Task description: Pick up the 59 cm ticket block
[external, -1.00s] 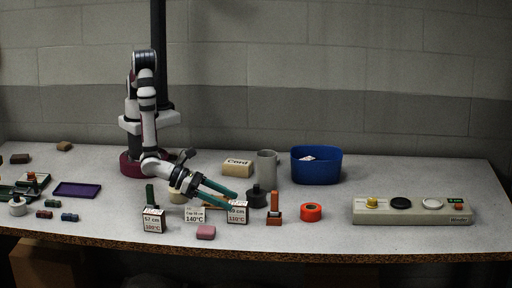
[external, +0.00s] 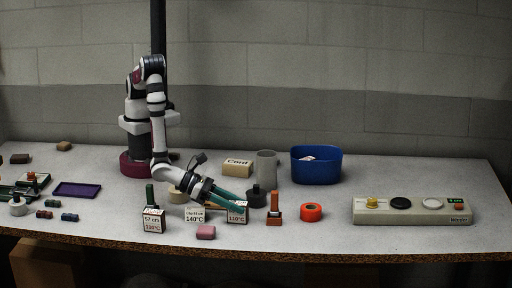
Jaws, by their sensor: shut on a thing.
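A white ticket block (external: 238,217) reading 110°C stands near the front middle of the table. The green fingers of my gripper (external: 239,206) are shut on its upper part and cover the size line of its label, so I cannot read the cm figure now. The block looks upright, and I see no clear gap beneath it. Two other label blocks stand to the left: one reading 57 cm, 100°C (external: 153,224), and a card reading 140°C (external: 194,216), whose cap size is small and looks like 55 cm.
A pink block (external: 206,232) lies in front. An orange-and-brown stamp (external: 274,211), a dark weight-like piece (external: 256,198) and orange tape (external: 311,212) stand close on the right. A grey cup (external: 267,166), Cord box (external: 237,169) and blue bin (external: 316,168) are behind.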

